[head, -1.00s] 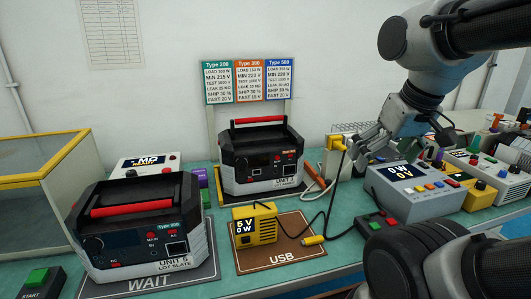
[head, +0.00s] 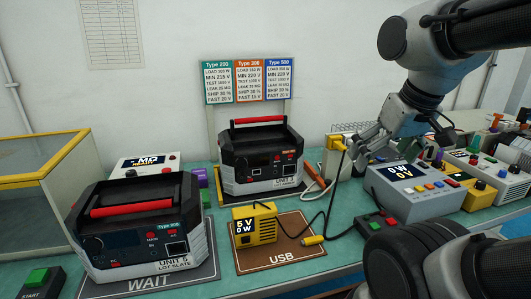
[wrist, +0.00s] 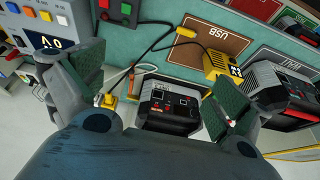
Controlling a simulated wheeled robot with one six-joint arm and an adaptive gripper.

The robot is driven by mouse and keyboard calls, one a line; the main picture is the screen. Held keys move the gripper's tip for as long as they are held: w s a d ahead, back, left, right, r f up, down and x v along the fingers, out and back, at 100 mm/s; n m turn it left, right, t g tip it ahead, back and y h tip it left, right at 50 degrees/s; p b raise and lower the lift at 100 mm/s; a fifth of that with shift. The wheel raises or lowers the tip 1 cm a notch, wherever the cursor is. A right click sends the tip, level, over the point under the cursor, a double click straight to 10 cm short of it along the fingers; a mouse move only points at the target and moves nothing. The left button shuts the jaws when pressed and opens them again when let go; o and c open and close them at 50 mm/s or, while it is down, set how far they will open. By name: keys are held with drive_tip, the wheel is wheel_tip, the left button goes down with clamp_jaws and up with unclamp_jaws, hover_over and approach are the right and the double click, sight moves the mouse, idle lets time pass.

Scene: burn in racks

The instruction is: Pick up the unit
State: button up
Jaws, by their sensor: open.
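One black and grey unit with a red handle grip, marked UNIT 5 and Type 200 (head: 140,238), stands upright on the WAIT mat (head: 150,283) at the front left. A second similar unit with an orange type label (head: 262,160) stands further back below the type signs. In the wrist view this back unit (wrist: 172,103) shows between my fingers, and the WAIT unit (wrist: 270,88) lies to the right. My gripper (head: 362,146) is open and empty, to the right of the back unit and apart from both. It also shows in the wrist view (wrist: 152,88).
A yellow meter (head: 255,225) with a cable sits on the brown USB mat (head: 283,258) between the units and my arm. A grey load box (head: 415,187) and a red-green button box (head: 377,224) are at the right. A yellow-framed case (head: 40,185) stands left.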

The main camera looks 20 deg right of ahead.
drive_tip(key=shift+c, duration=1)
drive_tip(key=shift+w, duration=0.4)
drive_tip(key=c, duration=0.3)
drive_tip(key=w+n+t, duration=0.1)
drive_tip(key=w, duration=0.3)
drive_tip(key=w+n+t, duration=0.1)
drive_tip(key=w+n, duration=0.1)
drive_tip(key=w, duration=0.2)
drive_tip(key=w+n, duration=0.1)
drive_tip(key=w, duration=0.3)
drive_tip(key=shift+w+d+n+t, duration=0.25)
drive_tip(key=shift+d+n+t, duration=0.1)
drive_tip(key=shift+n+t, duration=0.05)
drive_tip(key=c, duration=0.8)
drive_tip(key=shift+o, duration=0.2)
drive_tip(key=n+t+y, duration=0.6)
drive_tip(key=n+t, duration=0.2)
drive_tip(key=n, duration=0.9)
approach(264, 120)
drive_tip(key=r+x, duration=0.1)
drive_tip(key=x, duration=0.8)
drive_tip(key=f+x, duration=0.1)
drive_tip(key=x, duration=0.1)
drive_tip(key=shift+w, duration=0.15)
